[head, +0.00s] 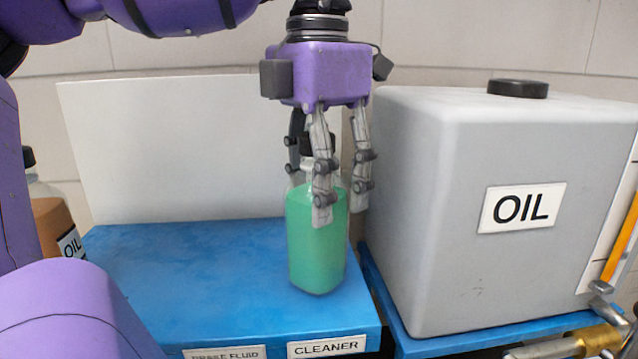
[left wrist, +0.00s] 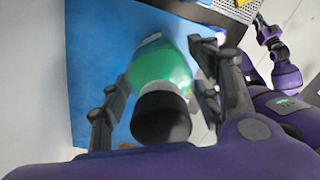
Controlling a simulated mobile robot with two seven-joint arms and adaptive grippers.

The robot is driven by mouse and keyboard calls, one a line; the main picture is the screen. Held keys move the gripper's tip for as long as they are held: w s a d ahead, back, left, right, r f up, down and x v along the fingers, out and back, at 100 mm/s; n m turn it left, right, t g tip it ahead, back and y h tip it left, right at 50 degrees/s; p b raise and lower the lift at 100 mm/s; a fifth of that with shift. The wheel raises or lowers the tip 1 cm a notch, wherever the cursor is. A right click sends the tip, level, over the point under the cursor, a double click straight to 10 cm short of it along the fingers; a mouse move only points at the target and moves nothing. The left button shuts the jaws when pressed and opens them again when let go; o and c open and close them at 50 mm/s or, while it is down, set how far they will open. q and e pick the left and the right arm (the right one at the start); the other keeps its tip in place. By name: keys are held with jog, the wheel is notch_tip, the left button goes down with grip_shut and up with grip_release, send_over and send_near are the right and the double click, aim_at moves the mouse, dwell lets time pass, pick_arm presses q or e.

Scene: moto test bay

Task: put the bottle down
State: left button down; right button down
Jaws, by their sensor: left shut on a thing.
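The bottle (head: 317,240) is clear with green liquid and a black cap. It is upright over the right part of the blue shelf (head: 190,280), behind the CLEANER label (head: 326,345). Its base is at or just above the shelf top; I cannot tell whether it touches. My left gripper (head: 335,200) points down and is shut on the bottle's upper part, with fingers on both sides. The left wrist view shows the bottle (left wrist: 160,75) and its cap between the fingers. My right gripper (left wrist: 268,32) shows small in the left wrist view, its jaws unclear.
A large grey OIL tank (head: 430,200) stands close to the right of the bottle. A white panel (head: 180,150) stands behind the shelf. A brown OIL bottle (head: 48,225) is at far left. The shelf left of the bottle, behind the BRAKE FLUID label (head: 224,353), is bare.

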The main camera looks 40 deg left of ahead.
pick_arm(q)
jog(key=shift+f, duration=0.1)
jog(key=c, duration=0.6)
grip_release()
notch_tip(320, 180, up, 12)
jog(key=shift+r+p, duration=0.2)
jog(key=shift+p, duration=0.4)
